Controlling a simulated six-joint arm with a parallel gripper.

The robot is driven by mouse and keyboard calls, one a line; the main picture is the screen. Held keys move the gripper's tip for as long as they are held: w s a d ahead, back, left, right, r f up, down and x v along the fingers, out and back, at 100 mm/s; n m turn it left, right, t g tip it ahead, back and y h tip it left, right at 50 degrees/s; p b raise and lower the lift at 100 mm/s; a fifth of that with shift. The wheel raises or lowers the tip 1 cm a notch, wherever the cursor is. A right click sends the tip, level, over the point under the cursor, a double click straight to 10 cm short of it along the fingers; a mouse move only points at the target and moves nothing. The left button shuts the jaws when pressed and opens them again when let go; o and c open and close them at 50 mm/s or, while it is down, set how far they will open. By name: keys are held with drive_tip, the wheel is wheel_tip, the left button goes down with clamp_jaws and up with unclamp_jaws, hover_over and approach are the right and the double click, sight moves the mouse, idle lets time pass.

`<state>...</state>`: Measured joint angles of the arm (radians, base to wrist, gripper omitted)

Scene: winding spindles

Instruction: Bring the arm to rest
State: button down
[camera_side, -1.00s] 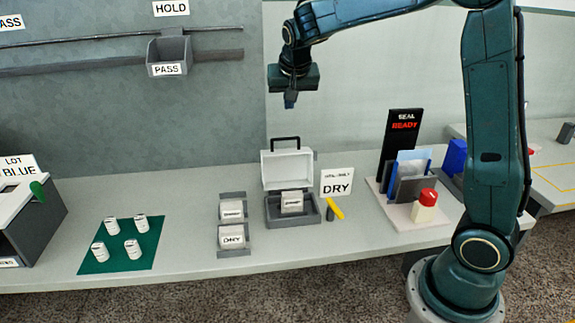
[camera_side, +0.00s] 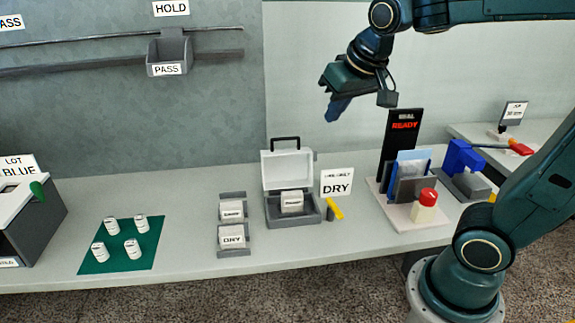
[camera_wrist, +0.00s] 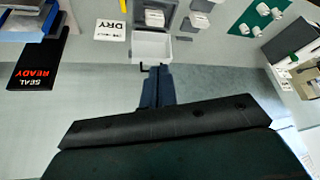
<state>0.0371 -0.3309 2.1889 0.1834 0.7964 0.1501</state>
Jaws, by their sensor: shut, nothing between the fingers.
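My gripper (camera_side: 338,108) is high above the bench, left of and above the black seal sign, with its fingers together and nothing held. The upper arm links reach in from the right in the side view.
Below are an open grey case (camera_side: 292,206) with a white block, a DRY card (camera_side: 336,182), the seal stand (camera_side: 402,138) with its red-topped button (camera_side: 427,198), a blue press (camera_side: 462,160), and a green mat (camera_side: 100,262) with several white spindles. A PASS bin (camera_side: 168,55) hangs on the wall.

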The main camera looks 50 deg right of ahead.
drive_tip(key=s+a+f+n+y, duration=0.1)
drive_tip(key=s+a+n, duration=0.1)
drive_tip(key=s, duration=0.4)
drive_tip(key=s+a+f+n, duration=0.2)
drive_tip(key=s, duration=0.4)
drive_tip(key=shift+s+a+f+y, duration=0.25)
drive_tip(key=shift+s+a+y, duration=0.15)
